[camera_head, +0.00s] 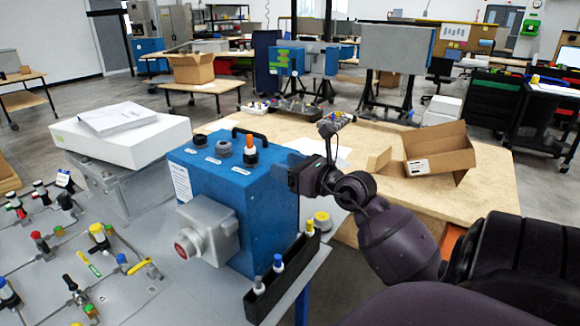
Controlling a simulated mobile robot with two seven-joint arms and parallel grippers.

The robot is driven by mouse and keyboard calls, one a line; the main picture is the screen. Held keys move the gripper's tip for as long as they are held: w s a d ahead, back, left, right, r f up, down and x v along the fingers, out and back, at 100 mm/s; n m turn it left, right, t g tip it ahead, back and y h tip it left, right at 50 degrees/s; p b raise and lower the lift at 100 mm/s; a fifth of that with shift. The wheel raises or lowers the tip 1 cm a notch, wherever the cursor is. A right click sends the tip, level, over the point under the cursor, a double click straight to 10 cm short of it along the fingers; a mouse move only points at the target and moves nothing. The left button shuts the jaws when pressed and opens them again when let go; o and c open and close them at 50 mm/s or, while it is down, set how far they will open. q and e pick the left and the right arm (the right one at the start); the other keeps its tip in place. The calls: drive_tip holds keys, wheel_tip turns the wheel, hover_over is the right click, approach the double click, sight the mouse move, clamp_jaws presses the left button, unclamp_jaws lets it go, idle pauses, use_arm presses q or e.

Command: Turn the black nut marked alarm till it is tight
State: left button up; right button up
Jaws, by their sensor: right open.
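The blue analyser box (240,203) stands on the grey panel in the middle of the view. Its top carries a black handle and several fittings: a dark one (200,141) at the left, a grey one (223,149) in the middle and a black-based one with an orange top (250,152) at the right. The small labels beside them are too small to read, so I cannot tell which is marked alarm. My right gripper (292,174) is at the box's right side, apart from the fittings, open; its fingers are hard to make out. My left gripper is out of view.
Valves and tubing cover the panel (125,290) at left. A white case (120,142) with papers sits behind. A wooden table (440,200) holds an open cardboard box (440,150).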

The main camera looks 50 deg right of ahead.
sight(257, 155)
drive_tip(key=w, duration=0.5)
drive_tip(key=shift+a+b, duration=0.2)
drive_tip(key=shift+b, duration=0.15)
drive_tip(key=shift+w, duration=1.25)
use_arm(q)
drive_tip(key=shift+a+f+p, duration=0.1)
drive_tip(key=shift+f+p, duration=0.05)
drive_tip(key=shift+p, duration=0.15)
use_arm(e)
drive_tip(key=shift+w+a, duration=0.1)
drive_tip(key=shift+w, duration=1.15)
